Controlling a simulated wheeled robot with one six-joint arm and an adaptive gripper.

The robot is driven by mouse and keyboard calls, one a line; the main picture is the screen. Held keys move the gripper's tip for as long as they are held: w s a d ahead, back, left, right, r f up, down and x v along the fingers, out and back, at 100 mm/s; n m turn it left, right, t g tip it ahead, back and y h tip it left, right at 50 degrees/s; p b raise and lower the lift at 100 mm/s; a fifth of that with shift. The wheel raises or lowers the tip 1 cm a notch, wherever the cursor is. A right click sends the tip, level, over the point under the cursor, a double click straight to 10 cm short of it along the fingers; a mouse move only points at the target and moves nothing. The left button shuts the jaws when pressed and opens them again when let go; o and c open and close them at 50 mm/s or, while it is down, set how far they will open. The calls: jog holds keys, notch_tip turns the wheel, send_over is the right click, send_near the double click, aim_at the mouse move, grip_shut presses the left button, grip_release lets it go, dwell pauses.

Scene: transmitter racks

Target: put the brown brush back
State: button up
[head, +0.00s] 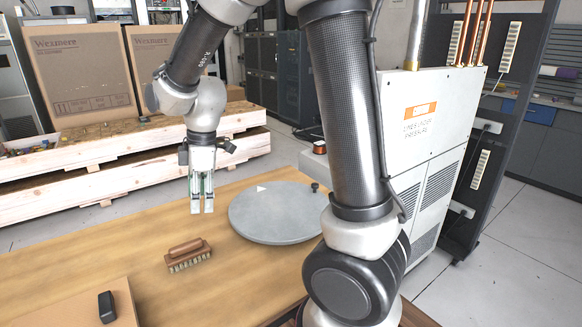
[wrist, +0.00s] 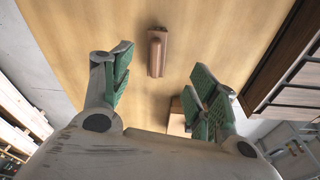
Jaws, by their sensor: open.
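The brown brush (head: 188,255) lies on the wooden table (head: 130,225), bristles down and handle up, left of the round grey disc. It also shows in the wrist view (wrist: 157,52), upright in the picture and beyond the fingertips, between the two fingers. My gripper (head: 202,208) is open and empty, pointing down above the table, behind the brush and apart from it. In the wrist view my gripper (wrist: 158,85) has its green-padded fingers spread wide.
A round grey disc (head: 275,213) with a white triangle and a dark knob lies on the table. A black object (head: 106,306) rests on a brown board (head: 80,312) at the front left. Cardboard boxes (head: 80,75) on pallets stand behind. A grey cabinet (head: 430,130) stands right.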

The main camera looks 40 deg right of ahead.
jog(key=s+d+r+m+t, duration=0.1)
jog(key=s+d+r+m, duration=0.5)
jog(key=s, duration=0.4)
jog(key=s+d+r+m+t+h, duration=0.1)
jog(key=s+d+r+m+t, duration=0.1)
jog(key=s+d+r+m, duration=0.4)
jog(key=s+d+m, duration=0.3)
jog(key=d, duration=0.1)
jog(key=shift+s+d+t+h, duration=0.3)
jog(key=shift+s+d, duration=0.05)
jog(key=shift+s, duration=0.05)
